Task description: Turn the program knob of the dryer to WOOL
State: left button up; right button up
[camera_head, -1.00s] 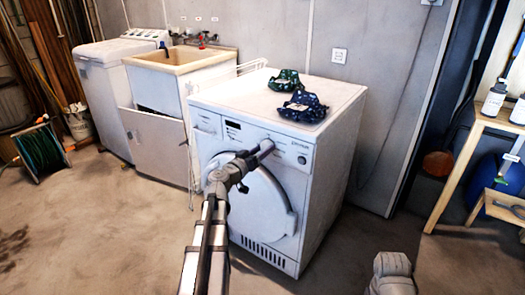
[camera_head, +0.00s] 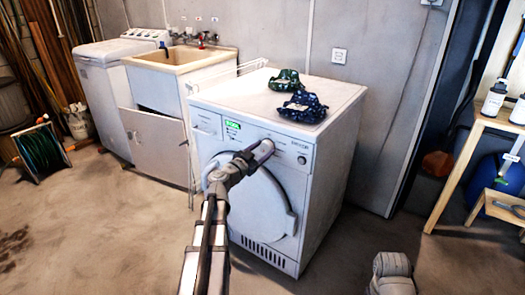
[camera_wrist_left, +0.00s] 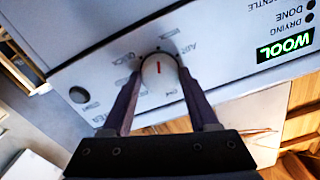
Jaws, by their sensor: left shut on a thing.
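The white dryer (camera_head: 315,180) stands in the middle of the head view. Its program knob (camera_wrist_left: 158,80) is round and white with a red mark, and sits between the fingers in the left wrist view. My left gripper (camera_head: 262,150) reaches the control panel and is shut on the knob, one finger on each side. The dryer's display (camera_wrist_left: 285,46) is lit green and reads WOOL; it also shows in the head view (camera_head: 232,126), too small to read there. Some printed labels around the knob are partly covered by the fingers.
A green patterned cloth item (camera_head: 284,79) and a blue one (camera_head: 302,106) lie on the dryer's top. A sink cabinet (camera_head: 160,110) stands to the left, a wooden bench (camera_head: 480,122) to the right.

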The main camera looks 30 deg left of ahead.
dwell(0.5)
pick_arm(q)
jog(key=o, duration=1.4)
jog(key=shift+s, duration=0.1)
jog(key=s, duration=0.7)
jog(key=shift+s+a, duration=0.3)
